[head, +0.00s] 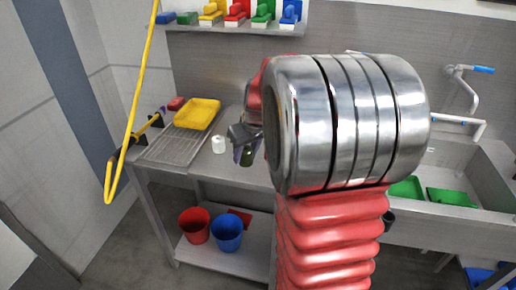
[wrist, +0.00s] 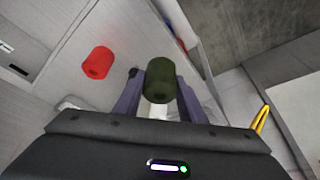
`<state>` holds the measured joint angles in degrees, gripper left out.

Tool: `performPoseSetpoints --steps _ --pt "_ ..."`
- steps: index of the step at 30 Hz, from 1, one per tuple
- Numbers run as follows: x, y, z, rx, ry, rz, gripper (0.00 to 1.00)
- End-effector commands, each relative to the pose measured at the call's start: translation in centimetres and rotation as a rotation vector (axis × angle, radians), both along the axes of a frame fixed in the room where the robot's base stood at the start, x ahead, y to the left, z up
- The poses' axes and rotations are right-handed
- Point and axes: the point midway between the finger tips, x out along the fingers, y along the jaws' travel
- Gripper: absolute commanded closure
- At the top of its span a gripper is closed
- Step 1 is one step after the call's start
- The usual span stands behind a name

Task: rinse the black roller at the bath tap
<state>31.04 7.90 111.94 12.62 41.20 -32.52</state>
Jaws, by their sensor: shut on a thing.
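My gripper (head: 243,145) is over the metal worktop in the head view, left of my arm. It is shut on a roller that looks dark green (head: 250,155), not plainly black. In the wrist view the dark roller (wrist: 160,78) sits between the two purple fingers of my gripper (wrist: 162,90). The bath tap (head: 459,90) is at the far right, with a blue lever end, above a steel bath (head: 490,172). My arm hides part of the bath.
A white roller (head: 218,145) stands on the worktop. A red roller (wrist: 96,62) shows in the wrist view. Green pieces (head: 450,197) lie in the bath. Buckets (head: 227,232) stand below.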

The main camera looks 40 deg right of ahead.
Motion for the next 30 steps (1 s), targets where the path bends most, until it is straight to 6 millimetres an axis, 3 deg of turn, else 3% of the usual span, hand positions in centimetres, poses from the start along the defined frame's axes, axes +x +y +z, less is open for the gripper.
performPoseSetpoints --steps 8,18,24,30 --pt "2.5 5.4 -2.3 -0.003 0.008 0.026 0.87" --pt "5.4 15.6 -6.1 -0.006 0.001 0.071 0.87" --pt "6.1 21.7 -8.2 -0.001 -0.011 0.102 0.87" --pt "6.2 25.0 -9.2 0.004 -0.02 0.119 0.87"
